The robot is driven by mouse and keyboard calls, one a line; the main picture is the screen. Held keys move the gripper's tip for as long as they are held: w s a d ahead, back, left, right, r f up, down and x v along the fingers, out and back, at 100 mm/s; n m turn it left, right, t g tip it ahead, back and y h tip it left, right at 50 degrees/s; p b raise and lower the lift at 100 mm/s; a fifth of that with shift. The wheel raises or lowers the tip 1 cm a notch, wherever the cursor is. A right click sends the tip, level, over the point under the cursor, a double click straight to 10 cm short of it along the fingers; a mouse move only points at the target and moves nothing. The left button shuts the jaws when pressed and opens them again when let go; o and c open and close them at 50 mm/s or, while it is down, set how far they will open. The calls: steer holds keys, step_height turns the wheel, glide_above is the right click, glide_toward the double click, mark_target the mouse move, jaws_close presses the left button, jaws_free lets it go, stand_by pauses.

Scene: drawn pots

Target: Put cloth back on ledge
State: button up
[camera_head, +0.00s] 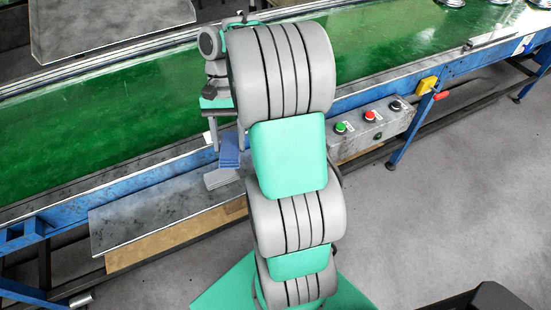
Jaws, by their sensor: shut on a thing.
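A small blue cloth (229,158) shows in the head view just below my gripper (228,146). My gripper points down and is shut on the cloth, with a finger to either side of it. The ledge (135,214) is a grey, stained board along the front of the conveyor, with a brown board under it. The cloth shows over the ledge's right part. I cannot tell whether its lower edge touches anything. My arm hides the ledge's right end.
A green conveyor belt (115,118) with a blue frame runs behind. A control box (370,127) with green and red buttons stands right of my arm. Grey floor (430,210) is clear at the right.

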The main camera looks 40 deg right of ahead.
steer(key=s+d+f+m+t+b, duration=0.15)
steer(key=s+d+m+t, duration=0.25)
steer(key=s+d+m, duration=0.5)
steer(key=s+d+f+m+t+b, duration=0.1)
steer(key=s+d+f+m+t, duration=0.4)
steer(key=m, duration=0.8)
steer(key=shift+g+h, duration=0.4)
steer(key=shift+g, duration=0.5)
steer(key=w+f, duration=0.2)
steer(key=w, duration=0.2)
steer(key=w+d+f+p, duration=0.1)
steer(key=w+f, duration=0.1)
steer(key=w, duration=0.2)
steer(key=w+d+f+p, duration=0.1)
steer(key=w+f, duration=0.2)
steer(key=w, duration=0.1)
steer(key=shift+w+f, duration=0.1)
steer(key=shift+w, duration=0.15)
steer(key=f, duration=0.1)
steer(key=f+p, duration=0.1)
steer(key=f, duration=0.1)
steer(key=shift+w+d+f, duration=0.1)
steer(key=shift+w+f, duration=0.1)
steer(key=shift+f, duration=0.05)
steer(key=o, duration=1.3)
steer(key=shift+f, duration=0.1)
